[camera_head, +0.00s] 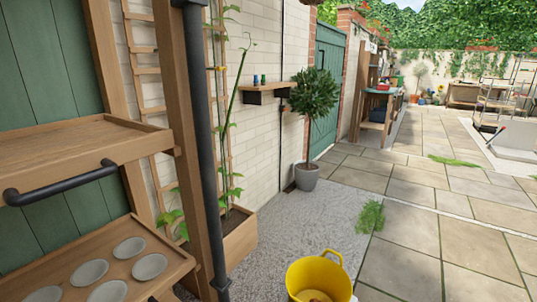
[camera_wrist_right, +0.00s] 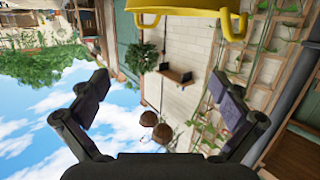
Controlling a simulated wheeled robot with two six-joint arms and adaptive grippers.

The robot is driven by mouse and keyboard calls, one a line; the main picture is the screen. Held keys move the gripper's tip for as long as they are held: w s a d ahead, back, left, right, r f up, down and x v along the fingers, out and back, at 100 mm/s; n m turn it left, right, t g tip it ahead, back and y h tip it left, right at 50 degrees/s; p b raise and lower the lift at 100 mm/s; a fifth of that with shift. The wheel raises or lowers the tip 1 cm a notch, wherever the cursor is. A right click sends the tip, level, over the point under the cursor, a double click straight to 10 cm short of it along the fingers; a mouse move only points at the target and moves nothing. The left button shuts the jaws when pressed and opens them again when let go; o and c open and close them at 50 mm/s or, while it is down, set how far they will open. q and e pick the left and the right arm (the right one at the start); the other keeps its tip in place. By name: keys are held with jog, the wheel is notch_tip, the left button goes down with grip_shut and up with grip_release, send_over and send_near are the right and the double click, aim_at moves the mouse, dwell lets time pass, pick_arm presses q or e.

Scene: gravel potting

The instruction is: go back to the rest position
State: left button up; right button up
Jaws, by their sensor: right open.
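My right gripper (camera_wrist_right: 158,88) is open in the right wrist view, its dark fingers spread wide with nothing between them. That view is tipped over, with sky low in the picture. A yellow bucket (camera_head: 318,268) stands on the ground at the bottom of the head view, cut by the frame edge. Something tan lies inside it. A yellow rim and handle, seemingly the same bucket, show at the top of the right wrist view (camera_wrist_right: 185,6), apart from the fingers. Neither gripper shows in the head view, and my left gripper is not seen.
A wooden trolley (camera_head: 75,141) with a black handle (camera_head: 60,184) is close at the left. Several pale saucers (camera_head: 90,273) sit on its lower shelf. A planter (camera_head: 240,238) and a potted tree (camera_head: 306,177) stand along the wall. Paving (camera_head: 420,235) at the right is mostly clear.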

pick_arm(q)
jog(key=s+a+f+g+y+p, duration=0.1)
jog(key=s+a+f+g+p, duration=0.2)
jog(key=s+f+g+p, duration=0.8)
pick_arm(e)
jog(key=s+d+f+g+h+p, duration=0.1)
jog(key=s+d+f+g+p, duration=0.2)
jog(key=s+f+g+p, duration=0.7)
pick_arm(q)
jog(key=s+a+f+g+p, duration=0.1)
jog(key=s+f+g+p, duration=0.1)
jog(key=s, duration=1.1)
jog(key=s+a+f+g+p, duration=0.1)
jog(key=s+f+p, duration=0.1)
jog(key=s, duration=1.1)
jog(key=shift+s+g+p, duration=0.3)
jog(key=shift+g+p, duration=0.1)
pick_arm(e)
jog(key=s+d+f+g, duration=0.1)
jog(key=s+f+g, duration=0.1)
jog(key=s, duration=1.1)
jog(key=s+d+f+g, duration=0.1)
jog(key=s+f+g, duration=0.1)
jog(key=s, duration=1.2)
jog(key=shift+s+f+g, duration=0.3)
jog(key=shift+f+g, duration=0.1)
jog(key=shift+f, duration=0.15)
